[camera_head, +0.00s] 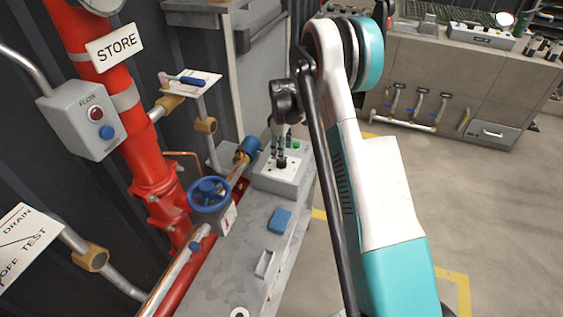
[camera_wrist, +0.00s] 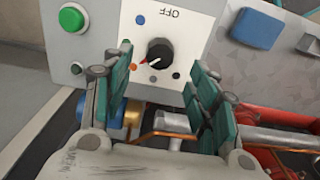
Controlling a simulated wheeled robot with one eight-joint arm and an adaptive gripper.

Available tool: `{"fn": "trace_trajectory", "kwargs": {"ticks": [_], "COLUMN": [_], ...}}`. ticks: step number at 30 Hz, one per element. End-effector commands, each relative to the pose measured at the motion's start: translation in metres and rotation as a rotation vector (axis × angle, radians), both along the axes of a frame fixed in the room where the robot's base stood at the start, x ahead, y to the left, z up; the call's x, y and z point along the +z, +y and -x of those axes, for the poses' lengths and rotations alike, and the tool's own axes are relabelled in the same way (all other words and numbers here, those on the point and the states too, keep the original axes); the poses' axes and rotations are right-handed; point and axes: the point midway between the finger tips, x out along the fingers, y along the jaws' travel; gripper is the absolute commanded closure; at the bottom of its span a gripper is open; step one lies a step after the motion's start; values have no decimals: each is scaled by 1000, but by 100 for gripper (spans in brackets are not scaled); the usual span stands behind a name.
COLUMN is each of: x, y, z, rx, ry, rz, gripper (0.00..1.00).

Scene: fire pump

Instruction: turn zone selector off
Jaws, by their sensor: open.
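The zone selector is a black round knob (camera_wrist: 158,52) with a red-marked pointer, on a white panel in the wrist view. "OFF" is printed upside down above it in that view, and coloured dots surround the knob. The red pointer tip points to the lower left, near an orange dot, away from the "OFF" label. My gripper (camera_wrist: 160,88) is open, its green-padded fingers on either side below the knob in the picture. I see no contact with the knob. In the head view the selector box (camera_head: 285,172) stands on the grey bench, with my gripper (camera_head: 280,150) just above it.
A green button (camera_wrist: 71,18) sits left of the panel in the wrist view. In the head view a blue handwheel (camera_head: 209,194), red pipes (camera_head: 160,170) and a blue block (camera_head: 279,220) are near the box. A cabinet (camera_head: 470,75) stands at the back right. Open floor lies right.

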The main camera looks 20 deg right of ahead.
Motion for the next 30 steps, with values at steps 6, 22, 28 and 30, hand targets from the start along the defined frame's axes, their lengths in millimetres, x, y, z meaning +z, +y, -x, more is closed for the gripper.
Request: {"fn": "trace_trajectory", "kwargs": {"ticks": [6,22,28,30], "x": [-40,-58,-58,-58], "y": [0,0,0,0], "z": [0,0,0,0], "rx": [0,0,0,0], "ry": [0,0,0,0], "rz": [0,0,0,0], "gripper": [46,46,87,90]}}
